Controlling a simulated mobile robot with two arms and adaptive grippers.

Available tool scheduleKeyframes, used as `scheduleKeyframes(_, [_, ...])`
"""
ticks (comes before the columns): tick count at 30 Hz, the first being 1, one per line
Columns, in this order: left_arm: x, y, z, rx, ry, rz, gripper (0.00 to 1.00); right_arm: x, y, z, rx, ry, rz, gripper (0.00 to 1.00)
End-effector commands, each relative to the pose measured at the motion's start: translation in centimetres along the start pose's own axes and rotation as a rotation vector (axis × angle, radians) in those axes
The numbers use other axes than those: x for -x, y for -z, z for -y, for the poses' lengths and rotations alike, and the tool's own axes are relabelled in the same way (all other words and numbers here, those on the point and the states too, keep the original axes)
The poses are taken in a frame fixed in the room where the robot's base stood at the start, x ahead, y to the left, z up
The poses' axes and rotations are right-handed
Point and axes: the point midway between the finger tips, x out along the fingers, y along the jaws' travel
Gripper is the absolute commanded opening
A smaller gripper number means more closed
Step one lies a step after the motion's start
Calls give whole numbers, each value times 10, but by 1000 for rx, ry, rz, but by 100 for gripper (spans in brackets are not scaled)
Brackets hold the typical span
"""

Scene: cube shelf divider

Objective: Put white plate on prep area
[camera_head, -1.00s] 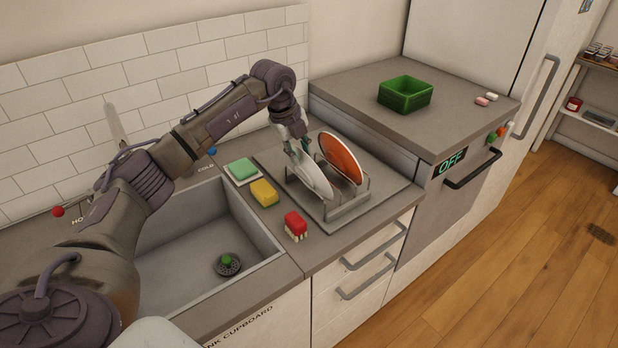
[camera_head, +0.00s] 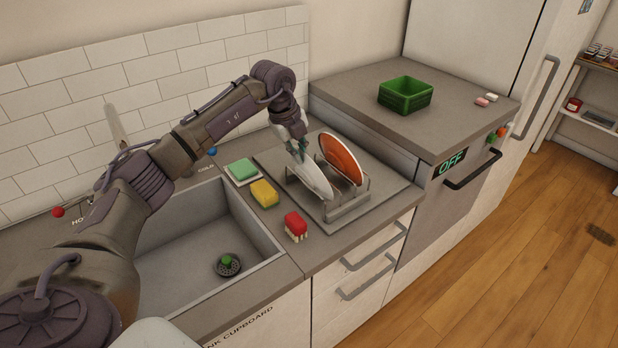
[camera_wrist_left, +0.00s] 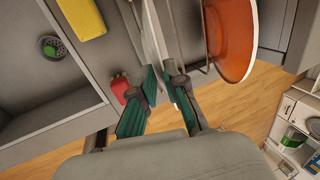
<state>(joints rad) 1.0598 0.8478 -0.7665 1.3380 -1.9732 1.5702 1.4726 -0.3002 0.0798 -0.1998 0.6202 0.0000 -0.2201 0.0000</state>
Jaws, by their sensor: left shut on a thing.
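The white plate (camera_head: 311,173) stands on edge, tilted, in the dish rack (camera_head: 345,208) on the counter right of the sink. My left gripper (camera_head: 297,148) is shut on the plate's upper rim. In the left wrist view the plate (camera_wrist_left: 155,40) shows edge-on between the green-padded fingers of the gripper (camera_wrist_left: 162,88). An orange-red plate (camera_head: 340,158) stands beside it in the rack, to the right. My right gripper is not in view. No surface marked as the prep area can be made out.
Left of the rack are a green sponge (camera_head: 242,169), a yellow sponge (camera_head: 264,193) and a red brush (camera_head: 295,225). The sink (camera_head: 190,245) is further left. A green crate (camera_head: 405,95) sits on the raised counter (camera_head: 445,107), which has free room around it.

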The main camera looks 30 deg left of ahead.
Motion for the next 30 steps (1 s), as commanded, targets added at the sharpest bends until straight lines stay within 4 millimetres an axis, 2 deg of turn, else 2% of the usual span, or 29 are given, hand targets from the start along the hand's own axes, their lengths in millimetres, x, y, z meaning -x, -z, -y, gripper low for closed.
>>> scheduleKeyframes(30, [22, 0, 9, -1, 10, 0, 0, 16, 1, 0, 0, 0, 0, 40])
